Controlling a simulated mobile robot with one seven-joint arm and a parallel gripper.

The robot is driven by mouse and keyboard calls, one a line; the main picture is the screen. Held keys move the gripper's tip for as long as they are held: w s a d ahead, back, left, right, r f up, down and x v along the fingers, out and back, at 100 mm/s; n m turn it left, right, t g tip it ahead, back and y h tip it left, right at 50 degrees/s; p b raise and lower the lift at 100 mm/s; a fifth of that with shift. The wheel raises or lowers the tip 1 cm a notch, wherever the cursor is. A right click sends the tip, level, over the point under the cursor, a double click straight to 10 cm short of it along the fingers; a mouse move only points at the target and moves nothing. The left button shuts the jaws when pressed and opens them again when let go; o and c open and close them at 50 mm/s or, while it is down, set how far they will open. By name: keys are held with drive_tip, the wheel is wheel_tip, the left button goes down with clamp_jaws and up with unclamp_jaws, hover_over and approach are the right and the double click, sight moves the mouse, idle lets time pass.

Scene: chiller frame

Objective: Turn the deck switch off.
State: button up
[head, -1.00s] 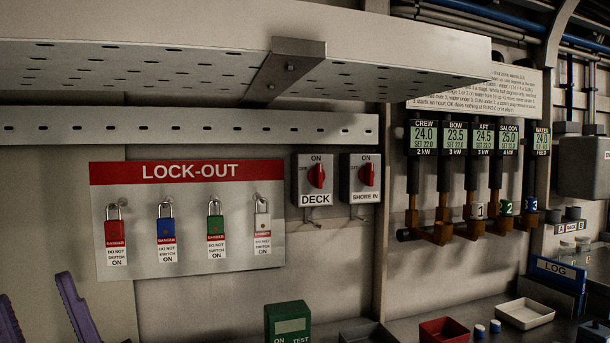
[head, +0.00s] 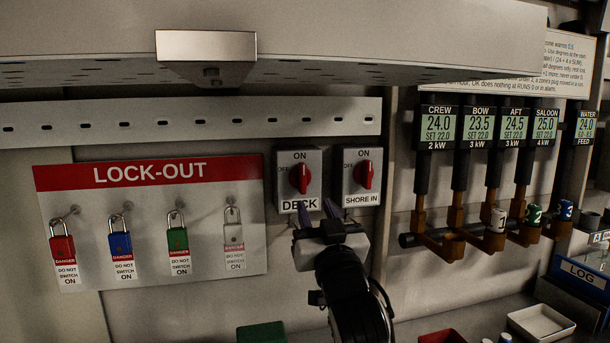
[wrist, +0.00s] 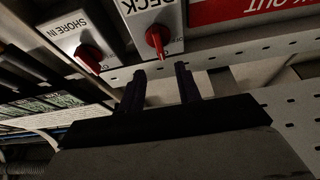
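The deck switch (head: 299,178) is a grey box on the wall with a red knob and a DECK label. Its knob stands upright, toward ON; OFF is marked at its left. My gripper (head: 316,212) is just below this box in the head view, its purple fingers pointing up at it. In the wrist view the deck switch's red knob (wrist: 157,39) shows just beyond my gripper (wrist: 161,82). The two fingers are apart, with nothing between them. I cannot tell whether a fingertip touches the box.
The shore-in switch (head: 362,177) is close at the right, its red knob also upright. The lock-out board (head: 150,270) with several padlocks hangs at the left. A perforated rail (head: 190,122) and a deep shelf (head: 400,45) overhang above. Heater pipes (head: 428,244) stand at the right.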

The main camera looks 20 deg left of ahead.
sight(304, 179)
drive_tip(key=p+x, duration=0.3)
drive_tip(key=x, duration=0.6)
drive_tip(key=shift+d, duration=0.1)
clamp_jaws()
